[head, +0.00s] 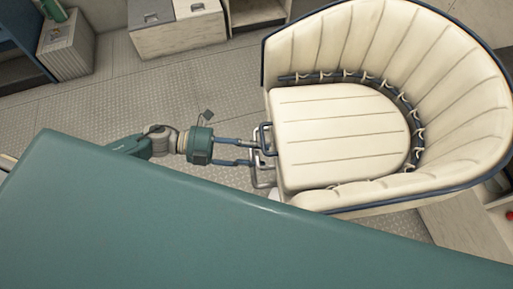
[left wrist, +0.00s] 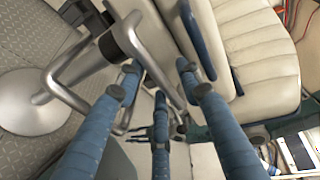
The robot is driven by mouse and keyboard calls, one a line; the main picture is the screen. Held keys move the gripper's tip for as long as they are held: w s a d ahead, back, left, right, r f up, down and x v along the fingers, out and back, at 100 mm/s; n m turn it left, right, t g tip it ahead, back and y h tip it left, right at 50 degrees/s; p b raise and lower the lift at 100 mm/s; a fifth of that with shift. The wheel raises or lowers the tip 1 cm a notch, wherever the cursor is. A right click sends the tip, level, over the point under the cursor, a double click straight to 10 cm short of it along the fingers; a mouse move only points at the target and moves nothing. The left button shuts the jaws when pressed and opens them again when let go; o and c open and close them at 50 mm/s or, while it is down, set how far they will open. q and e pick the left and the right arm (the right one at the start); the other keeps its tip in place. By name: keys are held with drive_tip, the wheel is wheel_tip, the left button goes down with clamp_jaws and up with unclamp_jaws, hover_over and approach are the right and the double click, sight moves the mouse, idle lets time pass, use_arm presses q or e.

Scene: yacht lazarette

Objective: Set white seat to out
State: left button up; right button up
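The white seat (head: 340,125) is a cream padded tub chair with a curved ribbed back and dark blue piping, at the right of the head view. Its cushion fills the right of the left wrist view (left wrist: 255,45). A grey metal bar frame (head: 262,172) sits at the cushion's front edge; its tubes (left wrist: 150,52) cross between my fingers in the wrist view. My left gripper (head: 254,152) reaches the frame from the left, its blue fingers spread apart. Whether they touch the bar is unclear. My right gripper is not in view.
A pale box-like locker (head: 180,35) stands at the back, with a ribbed grey box (head: 66,48) farther left. A round metal pedestal foot (left wrist: 30,100) is on the textured floor in the wrist view. Floor left of the seat is clear.

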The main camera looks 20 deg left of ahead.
use_arm(q)
drive_tip(key=shift+d+f, duration=0.1)
drive_tip(key=shift+c, duration=1)
clamp_jaws()
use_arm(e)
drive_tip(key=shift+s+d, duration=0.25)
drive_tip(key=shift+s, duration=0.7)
use_arm(q)
drive_tip(key=s+f+b+v, duration=0.1)
drive_tip(key=v, duration=0.8)
drive_tip(key=shift+s+f, duration=0.2)
drive_tip(key=shift+f, duration=0.2)
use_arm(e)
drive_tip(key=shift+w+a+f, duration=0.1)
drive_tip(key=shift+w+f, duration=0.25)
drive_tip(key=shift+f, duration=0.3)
use_arm(q)
drive_tip(key=shift+o, duration=1)
unclamp_jaws()
drive_tip(key=shift+d, duration=0.1)
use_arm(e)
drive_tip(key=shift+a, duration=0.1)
